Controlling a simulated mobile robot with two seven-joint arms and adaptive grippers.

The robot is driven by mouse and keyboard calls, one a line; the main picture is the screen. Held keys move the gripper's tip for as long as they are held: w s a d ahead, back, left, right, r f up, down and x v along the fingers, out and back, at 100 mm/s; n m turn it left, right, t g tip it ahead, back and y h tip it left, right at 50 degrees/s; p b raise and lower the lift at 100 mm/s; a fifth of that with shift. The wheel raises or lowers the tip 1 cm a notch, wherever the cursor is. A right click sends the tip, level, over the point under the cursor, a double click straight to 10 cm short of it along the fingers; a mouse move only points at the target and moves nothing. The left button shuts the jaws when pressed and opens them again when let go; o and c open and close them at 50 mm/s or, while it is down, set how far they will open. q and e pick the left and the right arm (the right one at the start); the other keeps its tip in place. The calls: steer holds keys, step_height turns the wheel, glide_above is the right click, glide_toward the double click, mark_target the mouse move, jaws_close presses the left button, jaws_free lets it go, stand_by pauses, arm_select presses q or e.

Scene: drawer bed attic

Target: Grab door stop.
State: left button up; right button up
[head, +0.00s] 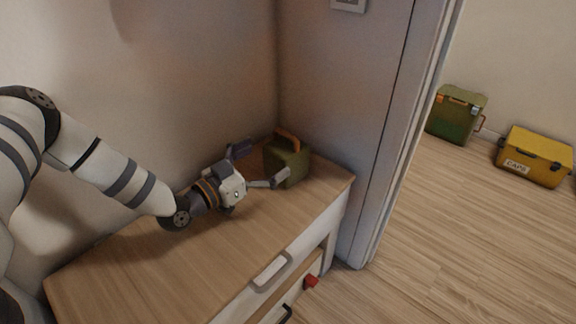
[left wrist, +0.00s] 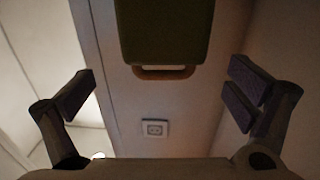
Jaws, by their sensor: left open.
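The door stop appears to be the olive-green block with an orange handle (head: 290,162), standing upright on the wooden dresser top at its far corner by the wall. In the left wrist view the green block (left wrist: 165,30) shows at the top centre, with its handle toward the middle of the picture. My left gripper (head: 262,164) is open, low over the dresser, its fingers pointing at the block. In the left wrist view the fingers (left wrist: 160,90) are spread wide with nothing between their tips. I cannot tell whether a finger touches the block. My right gripper is not in view.
The dresser (head: 150,265) has drawers in front, and a small red item (head: 311,281) shows at a lower one. Walls and a door frame (head: 400,130) stand close behind the block. A green box (head: 455,115) and a yellow box (head: 533,158) sit on the floor beyond.

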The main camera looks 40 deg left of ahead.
mark_target(286, 144)
arm_select(q)
steer(key=w, duration=0.2)
steer(key=w+b, duration=0.1)
steer(key=w, duration=0.1)
steer(key=w+f+b, duration=0.1)
steer(key=w, duration=0.1)
steer(key=shift+w+d, duration=0.25)
steer(key=shift+w, duration=0.3)
steer(key=shift+r, duration=0.1)
steer(key=c, duration=1.8)
steer(key=shift+r, duration=0.15)
steer(key=shift+c, duration=1)
steer(key=shift+r, duration=0.15)
